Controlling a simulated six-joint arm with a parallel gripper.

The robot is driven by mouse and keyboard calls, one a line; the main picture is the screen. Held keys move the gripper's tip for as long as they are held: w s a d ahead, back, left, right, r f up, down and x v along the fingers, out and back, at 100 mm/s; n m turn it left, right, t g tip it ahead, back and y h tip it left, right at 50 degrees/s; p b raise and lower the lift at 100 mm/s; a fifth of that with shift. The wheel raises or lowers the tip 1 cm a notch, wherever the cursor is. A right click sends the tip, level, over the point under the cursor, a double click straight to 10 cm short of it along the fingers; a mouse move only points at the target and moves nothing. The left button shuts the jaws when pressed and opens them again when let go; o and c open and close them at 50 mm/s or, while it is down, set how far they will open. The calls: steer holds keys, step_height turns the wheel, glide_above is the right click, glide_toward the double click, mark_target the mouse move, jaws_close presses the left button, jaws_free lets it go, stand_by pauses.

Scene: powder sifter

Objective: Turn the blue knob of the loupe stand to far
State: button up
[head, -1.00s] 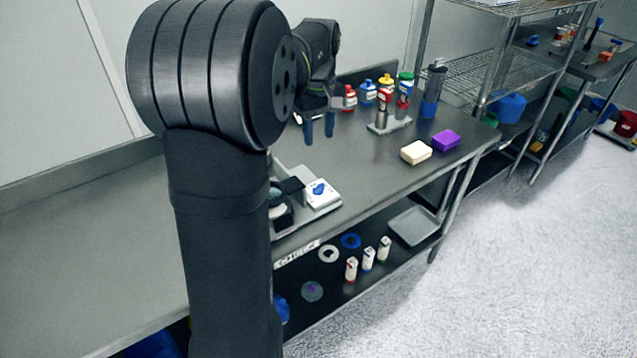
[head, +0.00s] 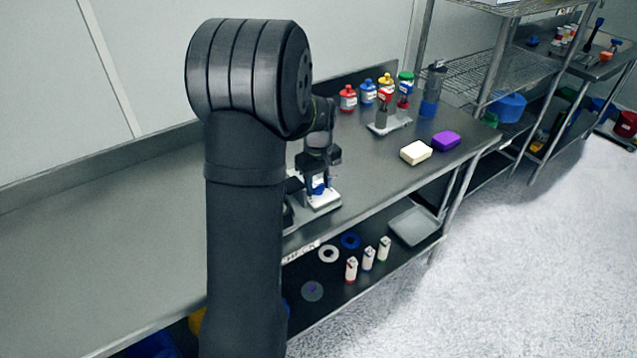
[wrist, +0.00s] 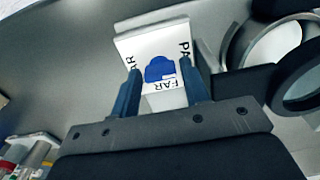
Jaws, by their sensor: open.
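The loupe stand's white plate (wrist: 150,40) carries the blue knob (wrist: 160,70), with the word FAR printed beside it and other letters partly hidden by my fingers. My gripper (wrist: 160,92) is open, with one blue finger on each side of the knob; I cannot tell if they touch it. In the head view my gripper (head: 318,188) is down at the stand (head: 325,202), and the knob (head: 318,185) shows only in part. The loupe's dark ring and lens (wrist: 300,85) are at the right in the wrist view.
A cream block (head: 415,152) and a purple block (head: 446,140) lie on the bench to the right. Several bottles (head: 367,92) and a stand (head: 390,122) are at the back. The bench front between stand and blocks is clear.

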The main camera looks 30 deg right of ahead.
steer(key=c, duration=0.7)
steer(key=shift+m, duration=0.3)
steer(key=m, duration=0.3)
steer(key=shift+m, duration=0.3)
steer(key=m, duration=0.4)
steer(key=shift+m, duration=0.3)
steer(key=m, duration=0.4)
steer(key=shift+m, duration=2.5)
